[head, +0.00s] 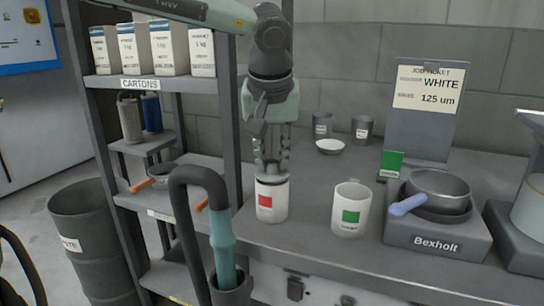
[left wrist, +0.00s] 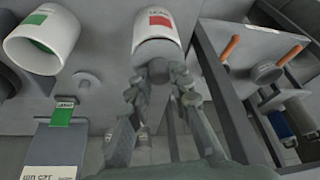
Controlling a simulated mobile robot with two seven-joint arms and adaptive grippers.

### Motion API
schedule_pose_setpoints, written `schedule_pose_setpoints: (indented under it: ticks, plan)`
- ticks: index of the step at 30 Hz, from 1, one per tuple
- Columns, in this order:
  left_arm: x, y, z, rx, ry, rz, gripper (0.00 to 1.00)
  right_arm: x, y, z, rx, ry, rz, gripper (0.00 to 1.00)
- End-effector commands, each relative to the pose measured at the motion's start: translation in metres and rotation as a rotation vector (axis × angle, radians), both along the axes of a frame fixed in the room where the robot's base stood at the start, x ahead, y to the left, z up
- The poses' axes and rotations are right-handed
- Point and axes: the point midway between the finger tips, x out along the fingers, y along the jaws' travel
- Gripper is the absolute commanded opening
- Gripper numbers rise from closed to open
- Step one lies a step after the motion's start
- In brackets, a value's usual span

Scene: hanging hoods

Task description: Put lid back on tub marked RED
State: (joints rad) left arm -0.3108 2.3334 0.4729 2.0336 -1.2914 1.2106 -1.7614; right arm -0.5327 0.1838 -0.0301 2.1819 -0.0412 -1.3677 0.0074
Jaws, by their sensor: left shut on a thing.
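The white tub with a red mark (head: 267,207) stands upright on the bench, below my left gripper (head: 270,168). It also shows in the left wrist view (left wrist: 158,22). A grey lid (left wrist: 157,48) is at the tub's mouth, and my left gripper's fingers (left wrist: 160,75) are shut on its top. The fingers hide part of the lid, so I cannot tell whether it sits fully down. A white tub with a green mark (head: 350,221) stands open to the right. My right gripper is not in view.
A burner marked Bexholt (head: 437,245) with a blue-handled pan (head: 440,187) stands right of the green-marked tub. A job ticket (head: 430,90) reads WHITE, 125 um. A shelf rack (head: 160,82) with cartons is at left. A disc with a knob (left wrist: 88,80) lies on the bench.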

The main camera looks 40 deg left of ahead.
Motion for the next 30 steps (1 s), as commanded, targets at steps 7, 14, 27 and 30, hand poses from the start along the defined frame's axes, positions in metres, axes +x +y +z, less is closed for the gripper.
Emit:
schedule_pose_setpoints:
  ticks: [7, 14, 27, 30]
  plan:
    - [0.0002, 0.0001, -0.0002, 0.001, -0.001, 0.0, 0.05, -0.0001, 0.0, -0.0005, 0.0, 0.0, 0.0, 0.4]
    - [0.0001, 0.0001, -0.0004, 0.0, 0.0, 0.0, 0.05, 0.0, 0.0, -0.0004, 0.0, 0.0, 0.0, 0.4]
    - [0.0001, 0.0001, -0.0005, 0.0, 0.0, 0.0, 0.47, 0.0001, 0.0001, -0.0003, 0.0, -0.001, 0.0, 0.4]
    - [0.0001, 0.0001, -0.0005, 0.0, 0.0, 0.0, 0.6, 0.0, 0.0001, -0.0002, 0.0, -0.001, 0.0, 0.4]
